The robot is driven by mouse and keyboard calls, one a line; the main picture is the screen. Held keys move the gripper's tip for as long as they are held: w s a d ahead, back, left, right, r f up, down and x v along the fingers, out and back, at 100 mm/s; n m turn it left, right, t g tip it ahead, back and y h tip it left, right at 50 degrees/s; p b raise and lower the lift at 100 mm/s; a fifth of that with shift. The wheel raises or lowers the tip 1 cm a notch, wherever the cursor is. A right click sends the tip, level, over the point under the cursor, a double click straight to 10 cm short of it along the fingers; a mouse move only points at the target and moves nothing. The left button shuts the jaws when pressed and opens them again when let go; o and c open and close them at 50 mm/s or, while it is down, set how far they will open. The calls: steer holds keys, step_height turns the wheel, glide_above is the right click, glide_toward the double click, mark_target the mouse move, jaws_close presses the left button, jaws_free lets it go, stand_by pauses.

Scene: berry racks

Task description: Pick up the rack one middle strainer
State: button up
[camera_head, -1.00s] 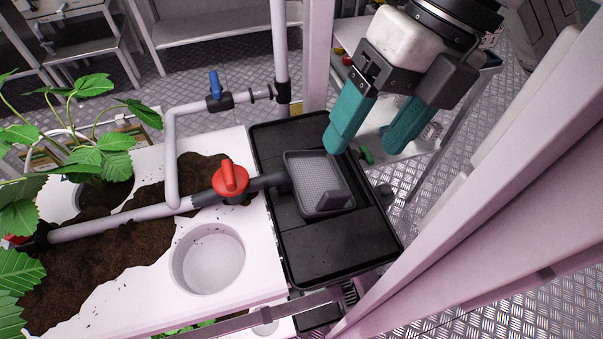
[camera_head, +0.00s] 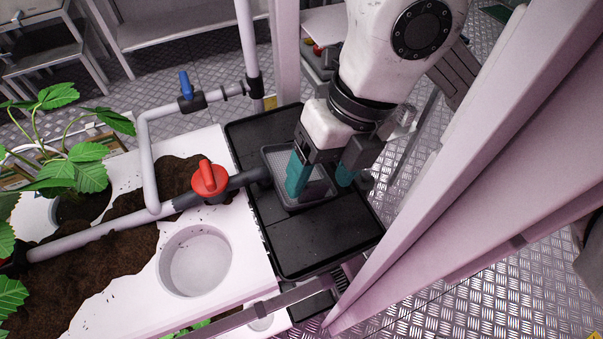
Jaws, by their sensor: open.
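The strainer (camera_head: 280,159) is a grey square mesh tray with an upright tab handle. It sits on a black tray lid (camera_head: 312,244) at the end of the rack's planter. My gripper (camera_head: 320,183) points down over the strainer with its two teal fingers apart. The left finger is over the mesh; the right finger is near the strainer's right edge. The handle is mostly hidden behind the left finger and gripper, so I cannot tell whether it lies between the fingers.
A grey pipe with a red valve (camera_head: 209,179) ends at the strainer's left side. A blue valve (camera_head: 187,88) stands behind. A white planter (camera_head: 135,297) with soil and leafy plants is at left. A pink-white post (camera_head: 440,190) rises close on the right.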

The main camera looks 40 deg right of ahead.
steer(key=shift+a+f, duration=0.1)
steer(key=shift+f, duration=0.25)
steer(key=shift+c, duration=0.2)
steer(key=c, duration=1.2)
steer(key=shift+r, duration=0.15)
